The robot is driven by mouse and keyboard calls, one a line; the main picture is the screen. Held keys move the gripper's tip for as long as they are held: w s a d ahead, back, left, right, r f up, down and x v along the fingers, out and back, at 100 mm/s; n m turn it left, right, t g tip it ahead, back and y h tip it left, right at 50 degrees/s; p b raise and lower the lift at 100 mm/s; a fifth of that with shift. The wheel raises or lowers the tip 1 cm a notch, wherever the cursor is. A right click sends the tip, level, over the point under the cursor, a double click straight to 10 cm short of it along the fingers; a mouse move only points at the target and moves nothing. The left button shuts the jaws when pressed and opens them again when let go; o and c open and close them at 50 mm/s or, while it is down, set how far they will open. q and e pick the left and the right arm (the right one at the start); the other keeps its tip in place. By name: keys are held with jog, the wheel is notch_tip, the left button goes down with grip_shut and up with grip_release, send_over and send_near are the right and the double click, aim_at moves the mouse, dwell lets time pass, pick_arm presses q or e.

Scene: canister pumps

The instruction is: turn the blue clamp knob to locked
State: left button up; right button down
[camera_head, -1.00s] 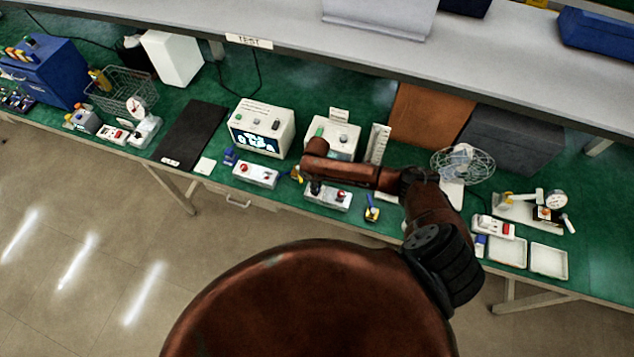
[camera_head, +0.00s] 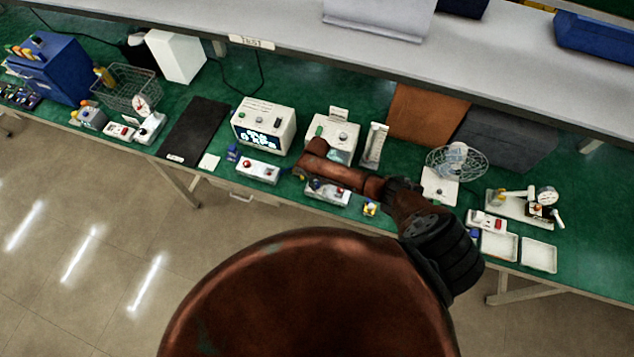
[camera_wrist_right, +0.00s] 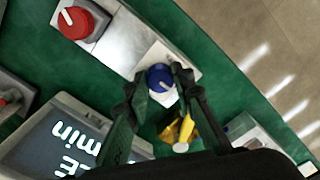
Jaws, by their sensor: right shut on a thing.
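The blue clamp knob (camera_wrist_right: 160,76) sits on the end of a pale fixture box (camera_wrist_right: 140,42) in the right wrist view. It has a small white mark on its lower right side. My right gripper (camera_wrist_right: 157,82) has its two dark fingers on either side of the knob, shut on it. In the head view the box (camera_head: 336,195) stands near the table's front edge, and my right arm hides most of the knob and the gripper. My left gripper is in neither view.
A red knob (camera_wrist_right: 75,22) is on the same box. A yellow piece (camera_wrist_right: 186,128) lies close to my fingers. A similar box (camera_head: 258,172) and a display unit (camera_head: 264,124) stand to the left, a fan (camera_head: 456,160) to the right.

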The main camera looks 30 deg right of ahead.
aim_at(317, 184)
jog(key=shift+w, duration=0.1)
jog(key=c, duration=1.7)
grip_release()
jog(key=shift+o, duration=0.2)
jog(key=shift+r, duration=0.1)
notch_tip(317, 184, up, 12)
